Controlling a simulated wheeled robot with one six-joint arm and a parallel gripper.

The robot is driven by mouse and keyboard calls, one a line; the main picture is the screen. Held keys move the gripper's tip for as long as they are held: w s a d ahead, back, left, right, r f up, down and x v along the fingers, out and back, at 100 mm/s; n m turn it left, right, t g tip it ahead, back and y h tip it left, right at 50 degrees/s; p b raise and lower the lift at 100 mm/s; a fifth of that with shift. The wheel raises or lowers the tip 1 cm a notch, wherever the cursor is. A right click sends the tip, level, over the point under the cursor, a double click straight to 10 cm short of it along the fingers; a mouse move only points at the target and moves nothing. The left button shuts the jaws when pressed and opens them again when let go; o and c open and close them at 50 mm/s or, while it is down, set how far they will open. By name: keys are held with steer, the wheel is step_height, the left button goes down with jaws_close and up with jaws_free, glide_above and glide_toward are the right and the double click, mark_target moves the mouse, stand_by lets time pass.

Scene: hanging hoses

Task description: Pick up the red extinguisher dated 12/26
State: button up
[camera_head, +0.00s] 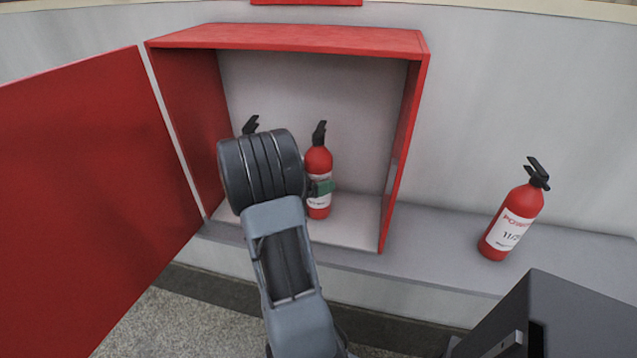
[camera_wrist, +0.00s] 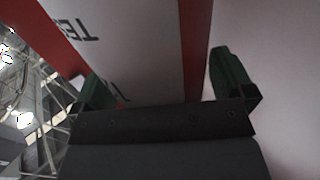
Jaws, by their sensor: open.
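A red extinguisher (camera_head: 318,163) with a black handle and white label stands upright inside the red cabinet. A second extinguisher (camera_head: 251,124) stands left of it, mostly hidden behind my arm. A third extinguisher (camera_head: 512,220) stands outside on the ledge at right; its label starts 11/2, the last digit unclear. My gripper (camera_wrist: 158,66) is open, its green fingers apart; one fingertip shows against the middle extinguisher's label in the head view. In the wrist view, a large white label (camera_wrist: 125,45) with red edges fills the upper middle, reading TES upside down. Its date is mostly hidden.
The cabinet (camera_head: 290,38) has walls close on both sides and a top above. Its red door (camera_head: 85,200) stands open at left. The grey ledge (camera_head: 425,235) is clear between the cabinet and the right-hand extinguisher. A dark box-like shape fills the lower right.

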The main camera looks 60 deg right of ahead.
steer(key=c, duration=1.7)
steer(key=shift+r, duration=0.1)
